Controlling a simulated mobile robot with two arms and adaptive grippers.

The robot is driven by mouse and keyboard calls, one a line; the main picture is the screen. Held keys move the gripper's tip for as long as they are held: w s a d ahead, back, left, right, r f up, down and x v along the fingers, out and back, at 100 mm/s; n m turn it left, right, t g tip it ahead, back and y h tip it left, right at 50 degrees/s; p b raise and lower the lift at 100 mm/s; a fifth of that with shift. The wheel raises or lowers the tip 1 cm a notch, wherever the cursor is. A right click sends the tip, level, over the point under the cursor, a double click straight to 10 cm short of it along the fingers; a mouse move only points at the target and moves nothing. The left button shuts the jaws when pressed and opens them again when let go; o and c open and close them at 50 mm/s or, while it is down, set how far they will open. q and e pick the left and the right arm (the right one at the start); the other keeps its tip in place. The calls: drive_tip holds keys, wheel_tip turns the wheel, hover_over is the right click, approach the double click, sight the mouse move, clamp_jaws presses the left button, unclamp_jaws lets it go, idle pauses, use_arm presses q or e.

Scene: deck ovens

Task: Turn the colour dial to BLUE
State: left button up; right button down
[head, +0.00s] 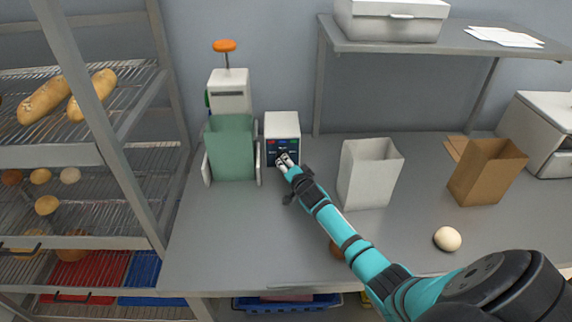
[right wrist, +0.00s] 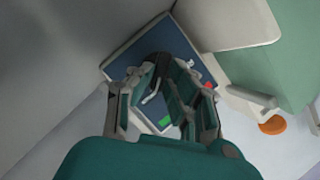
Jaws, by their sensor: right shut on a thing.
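The white control box (head: 282,124) stands on the counter at the back, with a dark blue front panel that carries small coloured marks. My right gripper (head: 285,161) reaches the front of this panel from the lower right. In the right wrist view its fingers (right wrist: 162,88) are shut around the dial at the panel (right wrist: 125,65). The dial is mostly hidden between the fingers; a pale line shows there. A red mark (right wrist: 209,85) and a green mark (right wrist: 163,122) show on the panel. I cannot tell which colour the dial points to. My left gripper is not in view.
A machine with a green bin (head: 231,150) and an orange knob (head: 224,46) stands just left of the box. A white bag (head: 368,175), a brown bag (head: 486,172) and a pale round roll (head: 447,239) stand to the right. The left front counter is clear.

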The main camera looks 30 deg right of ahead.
drive_tip(key=shift+a+r+n+g+p, duration=0.15)
drive_tip(key=shift+n+g+p, duration=0.3)
drive_tip(key=shift+n, duration=0.35)
drive_tip(key=shift+w+a+n+g+h, duration=0.1)
drive_tip(key=shift+n+g+h, duration=0.25)
drive_tip(key=shift+n+h, duration=0.45)
drive_tip(key=shift+a+n+g+h, duration=0.1)
drive_tip(key=shift+n+g+h, duration=0.3)
drive_tip(key=shift+n, duration=0.6)
drive_tip(key=shift+w+n+g+h+b, duration=0.1)
drive_tip(key=shift+n+g+h+b, duration=0.5)
drive_tip(key=shift+n+b, duration=0.5)
drive_tip(key=c, duration=1.3)
unclamp_jaws()
drive_tip(key=shift+r, duration=0.1)
